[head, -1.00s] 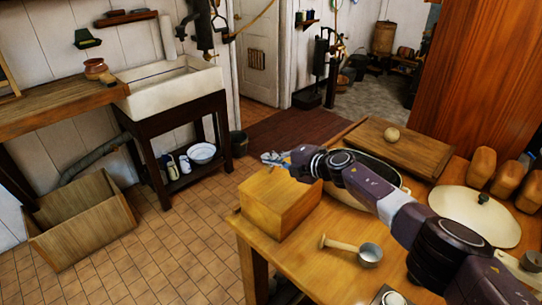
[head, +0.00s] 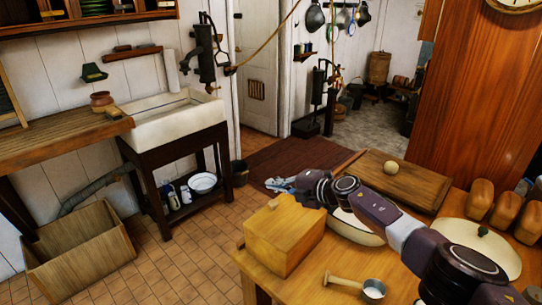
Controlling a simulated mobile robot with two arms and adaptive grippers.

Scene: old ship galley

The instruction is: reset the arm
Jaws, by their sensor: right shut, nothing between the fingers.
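My right gripper (head: 281,184) is shut and empty. It hangs in the air above the back of a wooden box (head: 284,234) on the table, with the reddish-brown floor mat behind it in the picture. My right arm reaches in from the lower right over the table (head: 325,262) and hides part of a large pale oval pan (head: 352,229). My left gripper is not in view.
A sink (head: 172,118) and an open crate (head: 80,252) are at left. The tiled floor between is clear.

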